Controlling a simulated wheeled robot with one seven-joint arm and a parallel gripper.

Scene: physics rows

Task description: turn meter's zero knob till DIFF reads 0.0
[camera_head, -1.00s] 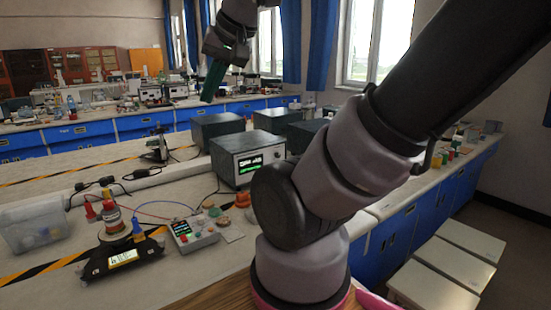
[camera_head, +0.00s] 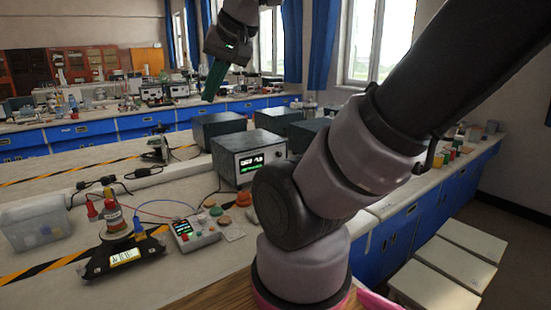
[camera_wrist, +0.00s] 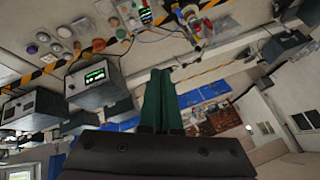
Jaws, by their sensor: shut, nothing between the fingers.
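The small grey meter (camera_head: 194,233) with a lit display and several knobs lies on the bench left of my arm's base. Its display shows in the wrist view (camera_wrist: 146,16) at the top edge. The DIFF reading and the zero knob are too small to make out. A dark box instrument (camera_head: 248,157) with a green lit screen stands behind the meter and shows in the wrist view (camera_wrist: 95,80). My gripper (camera_head: 212,82) has green fingers and is raised high above the bench, far from the meter. In the wrist view the fingers (camera_wrist: 158,80) are together and empty.
A dark weighing device (camera_head: 124,256) with a lit panel and red and yellow plugs sits left of the meter, with blue and orange wires between. A clear bin (camera_head: 34,226) stands at far left. Several round coloured knobs or caps (camera_head: 243,199) lie right of the meter.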

